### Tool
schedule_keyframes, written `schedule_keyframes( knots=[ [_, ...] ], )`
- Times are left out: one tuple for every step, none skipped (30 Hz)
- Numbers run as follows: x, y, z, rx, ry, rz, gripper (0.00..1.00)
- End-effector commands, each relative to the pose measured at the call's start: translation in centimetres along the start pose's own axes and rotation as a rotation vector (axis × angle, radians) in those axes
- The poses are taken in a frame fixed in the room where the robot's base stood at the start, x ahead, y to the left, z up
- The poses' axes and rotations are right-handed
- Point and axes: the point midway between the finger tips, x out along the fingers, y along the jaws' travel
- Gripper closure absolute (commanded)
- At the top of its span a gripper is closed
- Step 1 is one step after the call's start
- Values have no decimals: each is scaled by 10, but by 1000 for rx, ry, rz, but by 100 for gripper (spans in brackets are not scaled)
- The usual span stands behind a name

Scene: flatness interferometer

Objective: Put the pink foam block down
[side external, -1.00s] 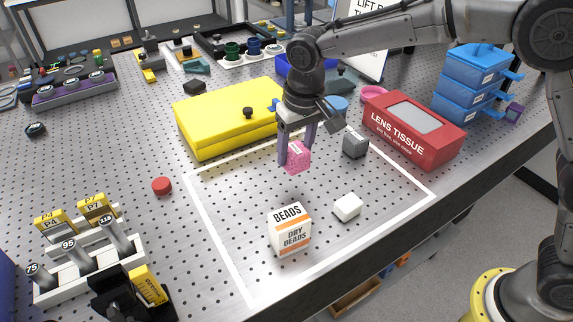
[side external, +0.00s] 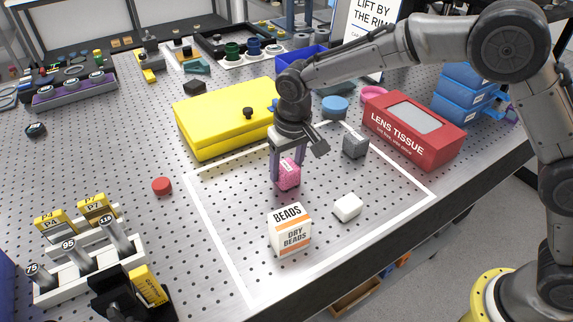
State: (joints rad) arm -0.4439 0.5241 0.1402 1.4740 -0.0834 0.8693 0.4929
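The pink foam block (side external: 289,174) is a small speckled cube between the fingers of my gripper (side external: 287,175). My gripper points down, and its fingers sit on either side of the block, shut on it. The block is inside the white outlined square (side external: 217,243) on the perforated metal table, behind the beads box. It is at or very close to the table surface; I cannot tell whether it touches.
The beads box (side external: 289,231) and a white block (side external: 347,208) stand in front, a grey block (side external: 355,144) to the right. A yellow case (side external: 215,125) lies behind left, a red lens tissue box (side external: 412,130) at right. The outlined square's left part is clear.

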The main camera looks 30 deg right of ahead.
Motion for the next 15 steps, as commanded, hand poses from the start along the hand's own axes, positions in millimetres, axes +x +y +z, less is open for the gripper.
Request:
schedule_keyframes(
  knots=[
    [0,0,0,0,0,0,31],
    [0,0,0,0,0,0,25],
    [0,0,0,0,-1,1,18],
    [0,0,0,0,-1,1,13],
    [0,0,0,0,-1,1,10],
    [0,0,0,0,-1,1,10],
    [0,0,0,0,-1,1,10],
    [0,0,0,0,-1,1,10],
    [0,0,0,0,-1,1,10],
    [0,0,0,0,-1,1,10],
    [0,0,0,0,-1,1,10],
    [0,0,0,0,-1,0,10],
    [0,0,0,0,-1,0,10],
    [-1,0,0,0,0,0,10],
    [-3,0,0,0,1,0,10]
  ],
)
